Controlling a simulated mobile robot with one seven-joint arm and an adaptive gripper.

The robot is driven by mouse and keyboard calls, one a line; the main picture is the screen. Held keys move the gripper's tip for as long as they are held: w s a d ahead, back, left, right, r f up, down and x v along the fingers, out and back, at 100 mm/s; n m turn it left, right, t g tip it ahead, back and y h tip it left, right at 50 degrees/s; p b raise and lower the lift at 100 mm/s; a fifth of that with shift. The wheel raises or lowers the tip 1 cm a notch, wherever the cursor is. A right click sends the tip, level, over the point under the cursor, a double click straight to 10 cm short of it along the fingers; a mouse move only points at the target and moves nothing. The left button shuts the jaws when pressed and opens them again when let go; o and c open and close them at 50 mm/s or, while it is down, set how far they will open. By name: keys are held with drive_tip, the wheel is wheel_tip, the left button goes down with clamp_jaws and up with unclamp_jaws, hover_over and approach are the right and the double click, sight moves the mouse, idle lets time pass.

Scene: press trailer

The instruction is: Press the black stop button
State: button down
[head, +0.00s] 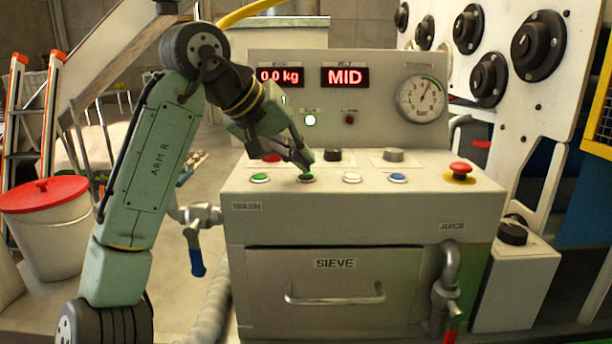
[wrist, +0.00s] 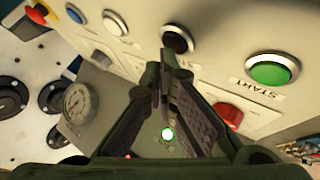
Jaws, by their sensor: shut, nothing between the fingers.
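The black stop button (wrist: 177,38) shows in the wrist view as a dark round cap in a pale ring, between the green START button (wrist: 273,70) and a white button (wrist: 115,22). In the head view the black button (head: 305,180) sits in the front row of the panel, partly hidden by my fingertips. My gripper (head: 308,168) is shut and empty, pointing down with its tips right over this button. In the wrist view my gripper (wrist: 165,56) has its tips just beside the cap's lower edge. I cannot tell whether they touch it.
The control panel (head: 430,205) also bears a white button (head: 352,177), a blue button (head: 398,178) and a red mushroom button (head: 460,169) on the right. Behind the front row stand a black knob (head: 333,155) and a grey knob (head: 394,155). A white lamp (head: 310,120) is lit.

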sight(302, 175)
drive_tip(key=shift+f, duration=0.4)
drive_tip(key=shift+r, duration=0.1)
idle(0.5)
drive_tip(key=shift+r+p, duration=0.75)
wheel_tip(302, 175, up, 5)
drive_tip(key=p, duration=0.5)
idle(0.4)
